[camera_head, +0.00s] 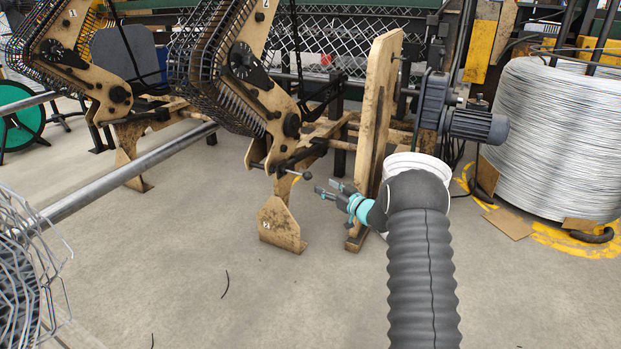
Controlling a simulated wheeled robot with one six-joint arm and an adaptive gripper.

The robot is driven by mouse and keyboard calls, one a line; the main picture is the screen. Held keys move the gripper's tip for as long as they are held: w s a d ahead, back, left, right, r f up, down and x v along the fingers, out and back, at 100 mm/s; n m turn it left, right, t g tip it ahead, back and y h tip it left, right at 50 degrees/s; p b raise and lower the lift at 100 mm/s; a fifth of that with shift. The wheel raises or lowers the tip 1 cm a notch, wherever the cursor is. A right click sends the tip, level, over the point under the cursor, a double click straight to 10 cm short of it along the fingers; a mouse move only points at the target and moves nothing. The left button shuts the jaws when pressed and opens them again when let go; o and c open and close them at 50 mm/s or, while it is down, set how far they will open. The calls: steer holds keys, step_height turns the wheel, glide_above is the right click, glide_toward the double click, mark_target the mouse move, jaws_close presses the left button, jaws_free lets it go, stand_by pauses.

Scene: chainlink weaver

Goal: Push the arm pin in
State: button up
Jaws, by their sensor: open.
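A tan, worn machine arm marked 2 (262,95) stands at the centre, with a dark hub and a second dark joint lower down.
A tall tan post (378,110) stands close behind my gripper. A motor (474,126) and a large wire coil (553,135) are at the right. A second arm marked 1 (72,60) and a long steel bar (130,173) are at the left. The front floor is mostly clear.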

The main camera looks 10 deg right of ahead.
mark_target(298, 174)
steer(key=x, duration=0.9)
steer(key=shift+w, duration=0.1)
jaws_close()
steer(key=w+a, duration=0.1)
steer(key=a, duration=0.1)
steer(key=w+a+b, duration=0.1)
steer(key=a, duration=0.1)
steer(key=shift+w, duration=0.35)
steer(key=shift+d, duration=0.25)
steer(key=shift+a+r, duration=0.1)
steer(key=shift+a, duration=0.05)
